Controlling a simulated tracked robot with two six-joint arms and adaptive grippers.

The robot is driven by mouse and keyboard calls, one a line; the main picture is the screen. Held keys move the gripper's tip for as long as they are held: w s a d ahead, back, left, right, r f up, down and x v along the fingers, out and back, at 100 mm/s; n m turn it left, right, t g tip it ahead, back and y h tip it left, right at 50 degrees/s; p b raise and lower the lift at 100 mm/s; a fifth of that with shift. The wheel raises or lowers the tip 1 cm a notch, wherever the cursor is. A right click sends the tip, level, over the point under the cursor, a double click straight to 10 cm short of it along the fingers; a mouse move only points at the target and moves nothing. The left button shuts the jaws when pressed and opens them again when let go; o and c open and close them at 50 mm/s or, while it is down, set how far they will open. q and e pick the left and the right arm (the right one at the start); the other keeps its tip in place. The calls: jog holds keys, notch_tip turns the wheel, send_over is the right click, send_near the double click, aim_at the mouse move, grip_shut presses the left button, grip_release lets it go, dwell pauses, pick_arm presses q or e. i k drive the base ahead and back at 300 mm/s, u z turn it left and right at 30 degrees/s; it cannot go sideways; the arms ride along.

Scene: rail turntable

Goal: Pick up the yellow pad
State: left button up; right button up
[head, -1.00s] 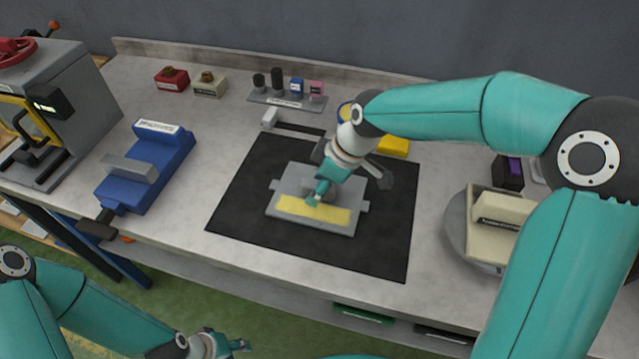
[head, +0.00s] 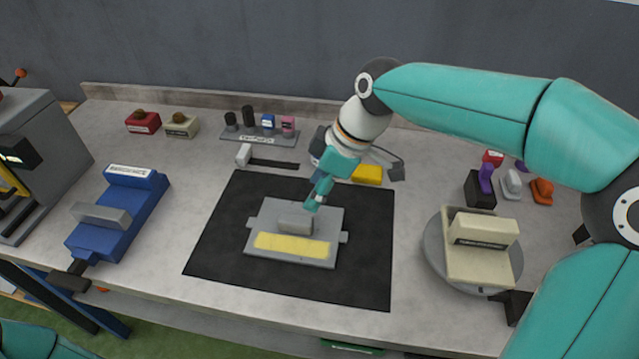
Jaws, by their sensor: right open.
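A bright yellow block (head: 367,174) lies on the bench just behind the black mat, partly hidden by my right gripper. A flat pale yellow strip (head: 291,245) lies along the near side of a grey plate (head: 337,222) on the mat. I cannot tell for certain which of the two is called the pad. My right gripper (head: 318,194) is open and points down above the far right part of the plate, close to a small grey block (head: 295,224). It holds nothing that I can see. My left gripper is out of view.
The black mat (head: 220,235) is mostly clear around the plate. A blue vise (head: 115,215) stands at left. A round turntable (head: 435,262) with a cream block stands at right. A rack (head: 258,135) of small pieces is at the back.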

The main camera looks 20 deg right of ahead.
aim_at(365, 174)
jog(key=k, duration=1)
